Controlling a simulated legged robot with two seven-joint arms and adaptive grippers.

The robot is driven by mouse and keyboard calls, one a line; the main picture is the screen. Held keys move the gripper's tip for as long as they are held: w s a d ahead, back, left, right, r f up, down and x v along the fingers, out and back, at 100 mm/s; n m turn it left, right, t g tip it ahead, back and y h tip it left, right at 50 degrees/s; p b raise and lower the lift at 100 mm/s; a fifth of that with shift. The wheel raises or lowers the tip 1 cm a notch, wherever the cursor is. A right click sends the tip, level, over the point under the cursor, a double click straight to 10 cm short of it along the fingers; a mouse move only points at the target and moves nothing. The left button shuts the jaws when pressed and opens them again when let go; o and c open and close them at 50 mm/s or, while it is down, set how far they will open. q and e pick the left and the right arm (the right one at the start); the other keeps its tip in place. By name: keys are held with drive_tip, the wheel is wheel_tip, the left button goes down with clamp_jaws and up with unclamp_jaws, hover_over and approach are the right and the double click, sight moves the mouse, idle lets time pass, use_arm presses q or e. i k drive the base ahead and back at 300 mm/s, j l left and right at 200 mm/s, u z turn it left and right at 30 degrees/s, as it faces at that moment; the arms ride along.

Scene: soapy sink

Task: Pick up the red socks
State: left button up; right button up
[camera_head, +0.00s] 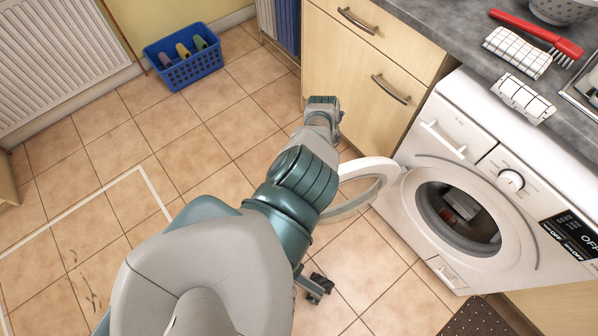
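I see no clearly recognisable red socks. The washing machine (422,185) stands at the right with its round door (378,190) swung open to the left. Inside the dark drum lie a grey-white item and a dark reddish patch (448,216), too small and shaded to identify. A black gripper (318,288), which looks like my right one, shows low in the middle beside my grey and teal arm, well left of the drum. It is partly hidden and its fingers cannot be made out. My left gripper is not visible.
A blue basket (184,67) with several bottles stands on the tiled floor by the radiator (55,55). The grey worktop (455,35) holds a red brush (538,34), checked cloths (517,52) and a colander (562,10). A dark mat (475,318) lies bottom right.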

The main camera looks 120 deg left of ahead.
sight(447, 217)
drive_tip(key=k, duration=1)
